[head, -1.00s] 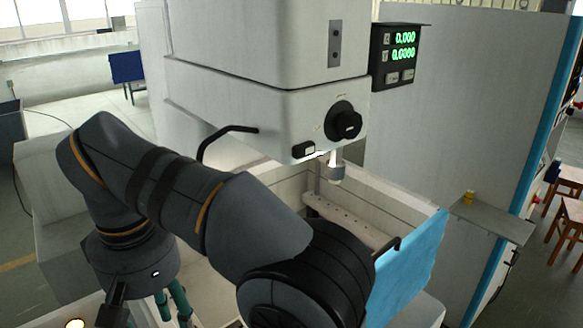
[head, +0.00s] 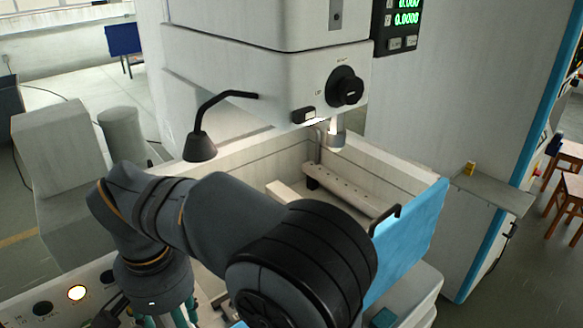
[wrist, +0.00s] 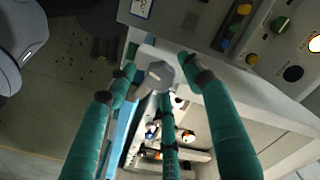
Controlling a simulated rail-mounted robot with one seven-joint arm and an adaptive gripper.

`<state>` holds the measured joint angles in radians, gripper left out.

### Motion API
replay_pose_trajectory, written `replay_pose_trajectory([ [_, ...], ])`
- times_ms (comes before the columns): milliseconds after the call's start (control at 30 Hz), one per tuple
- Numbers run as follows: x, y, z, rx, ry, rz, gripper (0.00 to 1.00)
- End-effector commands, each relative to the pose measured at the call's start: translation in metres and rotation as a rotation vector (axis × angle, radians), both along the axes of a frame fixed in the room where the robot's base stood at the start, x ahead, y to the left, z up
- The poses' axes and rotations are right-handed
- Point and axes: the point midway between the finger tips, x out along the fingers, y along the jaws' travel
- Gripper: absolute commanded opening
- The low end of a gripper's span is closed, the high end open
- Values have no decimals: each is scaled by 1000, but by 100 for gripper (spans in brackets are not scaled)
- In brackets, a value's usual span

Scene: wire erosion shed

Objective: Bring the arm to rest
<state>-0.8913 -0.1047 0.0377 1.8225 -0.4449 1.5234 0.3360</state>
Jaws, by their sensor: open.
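My arm (head: 235,225) crosses the lower part of the head view, bent in front of the machine's open tank. My gripper (wrist: 160,76) has three teal fingers, spread apart, in the wrist view. No object is visibly held in them. A grey, faceted piece (wrist: 158,73) shows between the fingertips; I cannot tell what it is or whether it is touched. In the head view only parts of the teal fingers show at the bottom edge, below the arm's wrist.
The white machine head (head: 255,80) hangs above the tank (head: 235,165). A black lamp (head: 201,146) stands close behind my arm. A blue door panel (head: 412,240) with a black handle is at right. A button panel (head: 55,303) lies at lower left. A grey shelf (head: 490,192) juts out at right.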

Motion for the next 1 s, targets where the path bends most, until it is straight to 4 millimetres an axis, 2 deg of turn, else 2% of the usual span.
replay_pose_trajectory([
  [367,0,0,-1,0,0,-601,51],
  [400,1,0,6,3,-1,-633,51],
  [533,1,1,31,4,-2,-622,51],
  [700,1,0,49,1,-1,-620,51],
  [1000,0,0,56,-1,1,-619,51],
])
